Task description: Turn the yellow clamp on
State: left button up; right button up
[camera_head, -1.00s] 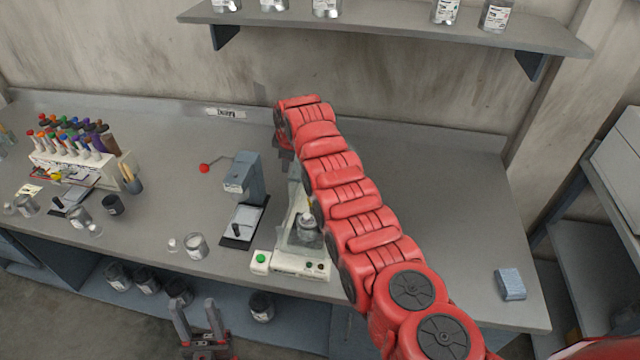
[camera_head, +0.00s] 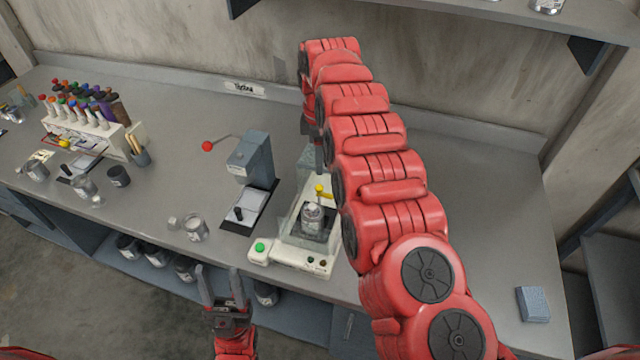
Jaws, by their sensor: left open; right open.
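The yellow clamp (camera_head: 323,191) shows as a small yellow lever on the white machine (camera_head: 290,256), just above a silver can (camera_head: 312,217) in the machine's bay. My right arm reaches over the bench from the right and bends down behind the clamp. My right gripper (camera_head: 318,152) is a little above and behind the clamp, mostly hidden by the arm, and I see no contact. My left gripper (camera_head: 222,288) is open and empty, pointing up in front of the bench edge, left of the machine and well apart from the clamp.
A grey press (camera_head: 254,160) with a red-knobbed lever stands left of the machine. A glass jar (camera_head: 194,229) and a rack of coloured bottles (camera_head: 100,127) are further left. A blue-grey block (camera_head: 533,304) lies at the right. The bench right of my arm is mostly clear.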

aim_at(320, 187)
notch_tip(320, 187, down, 8)
jog(key=shift+d+r+p, duration=0.1)
jog(key=shift+r+p, duration=0.1)
jog(key=shift+p, duration=0.85)
jog(key=shift+s+f, duration=0.15)
jog(key=shift+f, duration=0.5)
jog(key=shift+c, duration=0.2)
grip_shut()
